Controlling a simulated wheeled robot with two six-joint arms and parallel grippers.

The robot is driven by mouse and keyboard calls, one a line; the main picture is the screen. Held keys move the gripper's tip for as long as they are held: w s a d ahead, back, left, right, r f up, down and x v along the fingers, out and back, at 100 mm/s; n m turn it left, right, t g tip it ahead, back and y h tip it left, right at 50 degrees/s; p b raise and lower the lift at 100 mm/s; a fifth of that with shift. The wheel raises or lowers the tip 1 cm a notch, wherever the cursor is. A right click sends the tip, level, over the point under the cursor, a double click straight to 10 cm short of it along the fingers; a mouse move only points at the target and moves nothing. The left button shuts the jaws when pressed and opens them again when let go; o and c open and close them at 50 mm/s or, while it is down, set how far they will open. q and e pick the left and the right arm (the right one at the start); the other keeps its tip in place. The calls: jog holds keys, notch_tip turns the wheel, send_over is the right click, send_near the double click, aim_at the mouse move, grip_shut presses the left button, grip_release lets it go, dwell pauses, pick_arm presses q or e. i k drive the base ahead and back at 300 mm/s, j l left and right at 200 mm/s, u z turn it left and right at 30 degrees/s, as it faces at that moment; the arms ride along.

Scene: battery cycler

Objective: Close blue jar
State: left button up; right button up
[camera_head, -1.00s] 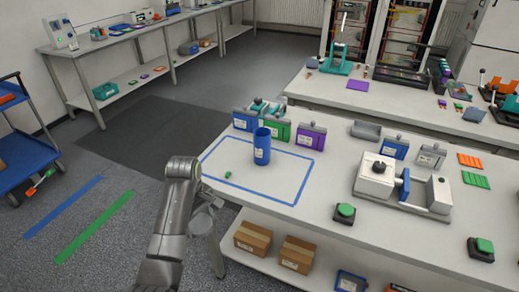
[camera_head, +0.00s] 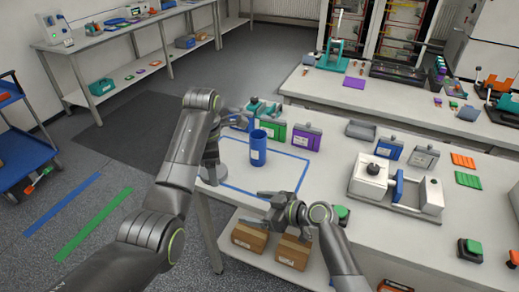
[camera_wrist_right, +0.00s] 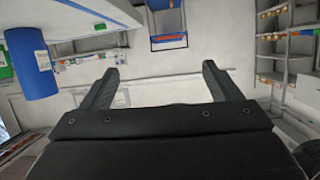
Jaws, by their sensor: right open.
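The blue jar (camera_head: 258,148) stands upright on the white table, inside the blue taped outline, and its top looks open. It also shows at the left of the right wrist view (camera_wrist_right: 36,62). No lid for it can be made out. My right gripper (camera_head: 266,204) is open and empty, in front of the jar near the table's front edge; its spread fingers show in the right wrist view (camera_wrist_right: 162,80).
A green box (camera_head: 275,130) and a purple box (camera_head: 306,137) stand behind the jar. A white device (camera_head: 395,190) with a blue part stands to the right. Cardboard boxes (camera_head: 293,251) sit on the shelf below. The outlined area right of the jar is mostly clear.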

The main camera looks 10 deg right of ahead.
aim_at(258, 137)
jog(key=i+l, duration=0.75)
